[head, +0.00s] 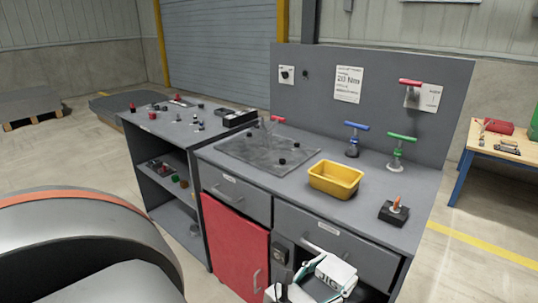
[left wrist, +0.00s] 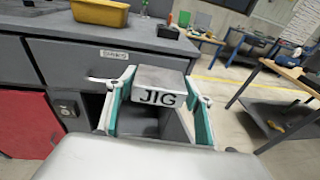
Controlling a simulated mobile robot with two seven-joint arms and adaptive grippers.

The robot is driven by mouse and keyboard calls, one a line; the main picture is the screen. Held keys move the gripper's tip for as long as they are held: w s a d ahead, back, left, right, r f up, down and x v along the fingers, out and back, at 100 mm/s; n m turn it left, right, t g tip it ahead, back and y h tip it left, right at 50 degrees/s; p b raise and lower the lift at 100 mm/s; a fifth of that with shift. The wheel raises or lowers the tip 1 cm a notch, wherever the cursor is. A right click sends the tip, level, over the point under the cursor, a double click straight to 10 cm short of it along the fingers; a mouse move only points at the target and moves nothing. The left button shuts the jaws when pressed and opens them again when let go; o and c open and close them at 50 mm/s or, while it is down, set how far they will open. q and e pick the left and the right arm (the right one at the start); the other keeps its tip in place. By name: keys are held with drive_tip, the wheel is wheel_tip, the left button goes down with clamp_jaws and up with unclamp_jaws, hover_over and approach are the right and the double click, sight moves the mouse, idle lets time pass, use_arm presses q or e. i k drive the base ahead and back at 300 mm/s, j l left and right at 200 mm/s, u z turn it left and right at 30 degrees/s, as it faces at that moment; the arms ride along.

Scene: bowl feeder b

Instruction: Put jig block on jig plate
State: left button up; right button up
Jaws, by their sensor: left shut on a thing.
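The jig block (left wrist: 160,78) is a grey block with JIG in dark letters on its face. My left gripper (left wrist: 158,92) is shut on it, with a green-padded finger on either side. In the head view the left gripper (head: 322,276) is at the bottom edge, in front of the bench drawers and below the bench top; the block is hard to make out there. The likely jig plate (head: 250,150) is a flat dark grey plate on the bench top, with several black knobs on it. It lies well behind and left of the gripper. My right gripper is not in view.
A yellow bin (head: 335,180) and a dark block with an orange-tipped piece (head: 394,211) stand on the bench top, right of the plate. Blue (head: 353,138) and green (head: 398,150) handled tools stand behind. A red cabinet door (head: 237,246) is below. The bench front edge lies between gripper and plate.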

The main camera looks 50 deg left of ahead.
sight(254, 154)
drive_tip(key=j+z, duration=0.2)
drive_tip(key=z, duration=0.25)
drive_tip(key=k+j+z, duration=0.15)
drive_tip(key=z, duration=0.25)
drive_tip(key=k+j+z, duration=0.1)
drive_tip(key=z, duration=0.35)
drive_tip(key=k+j+z, duration=0.15)
drive_tip(key=z, duration=0.25)
drive_tip(key=k+j+z, duration=0.15)
drive_tip(key=z, duration=0.3)
drive_tip(key=k+j+z, duration=0.15)
drive_tip(key=k+z, duration=0.25)
drive_tip(key=k, duration=0.3)
drive_tip(key=k+u, duration=0.25)
drive_tip(key=u, duration=0.25)
drive_tip(key=k+u, duration=0.25)
drive_tip(key=u, duration=0.25)
drive_tip(key=k+u, duration=0.1)
drive_tip(key=u, duration=0.3)
drive_tip(key=k+u, duration=0.1)
drive_tip(key=u, duration=0.3)
drive_tip(key=k+u, duration=0.1)
drive_tip(key=u, duration=0.4)
drive_tip(key=i+j, duration=0.6)
drive_tip(key=i+z, duration=0.05)
drive_tip(key=i, duration=0.05)
